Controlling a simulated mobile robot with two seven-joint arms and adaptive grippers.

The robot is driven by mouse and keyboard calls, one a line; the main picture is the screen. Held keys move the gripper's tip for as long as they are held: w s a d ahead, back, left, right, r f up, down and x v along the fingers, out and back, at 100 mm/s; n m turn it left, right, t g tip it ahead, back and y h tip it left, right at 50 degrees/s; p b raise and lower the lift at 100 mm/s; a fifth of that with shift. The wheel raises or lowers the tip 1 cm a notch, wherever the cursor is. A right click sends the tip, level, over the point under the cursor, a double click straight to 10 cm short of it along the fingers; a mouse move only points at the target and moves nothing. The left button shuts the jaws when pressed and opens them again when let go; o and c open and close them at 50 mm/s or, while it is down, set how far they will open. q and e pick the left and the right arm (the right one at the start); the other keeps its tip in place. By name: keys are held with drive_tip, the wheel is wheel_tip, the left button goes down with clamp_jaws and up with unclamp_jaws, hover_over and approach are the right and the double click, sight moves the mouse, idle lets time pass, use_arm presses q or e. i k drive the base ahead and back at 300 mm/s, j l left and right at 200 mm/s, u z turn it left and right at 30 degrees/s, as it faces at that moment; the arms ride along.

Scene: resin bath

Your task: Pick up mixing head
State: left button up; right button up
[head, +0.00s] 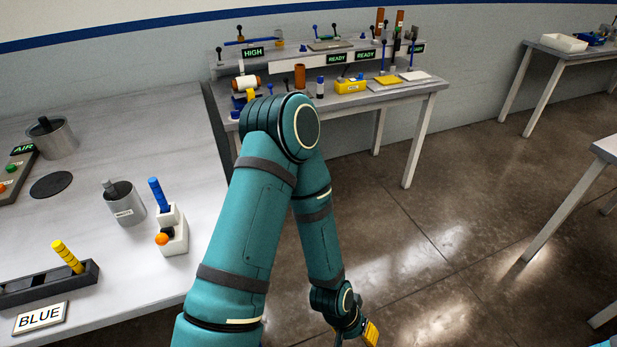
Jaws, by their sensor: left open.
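No part is clearly marked as the mixing head, and I cannot tell which one it is. My left gripper (352,328) is low over the floor, right of the table, open and partly cut off by the bottom edge.
A black rack (40,288) with a yellow stick and a BLUE sign (41,318) lie at the table's (120,275) front left. A back bench (425,88) carries a yellow box, an orange cylinder and several levers. Open floor (440,220) lies right of my arm.

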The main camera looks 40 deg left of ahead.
sight(179, 244)
drive_tip(key=i+l+z, duration=0.25)
drive_tip(key=i, duration=0.25)
drive_tip(key=i+l+z, duration=0.25)
drive_tip(key=i, duration=0.2)
drive_tip(key=i+u, duration=0.15)
drive_tip(key=u, duration=0.25)
drive_tip(key=i+j+u, duration=0.1)
drive_tip(key=u, duration=0.25)
drive_tip(key=i+u, duration=0.2)
drive_tip(key=u, duration=0.2)
drive_tip(key=i+l+u, duration=0.1)
drive_tip(key=u, duration=0.3)
drive_tip(key=i+u, duration=0.2)
drive_tip(key=u, duration=0.3)
drive_tip(key=i+u, duration=0.15)
drive_tip(key=u, duration=0.35)
drive_tip(key=i+l+u, duration=0.15)
drive_tip(key=u, duration=0.35)
drive_tip(key=i+l+u, duration=0.15)
drive_tip(key=u, duration=0.3)
drive_tip(key=i+l+u, duration=0.15)
drive_tip(key=u, duration=0.25)
drive_tip(key=i+l+u, duration=0.1)
drive_tip(key=l+u, duration=0.15)
drive_tip(key=u, duration=0.2)
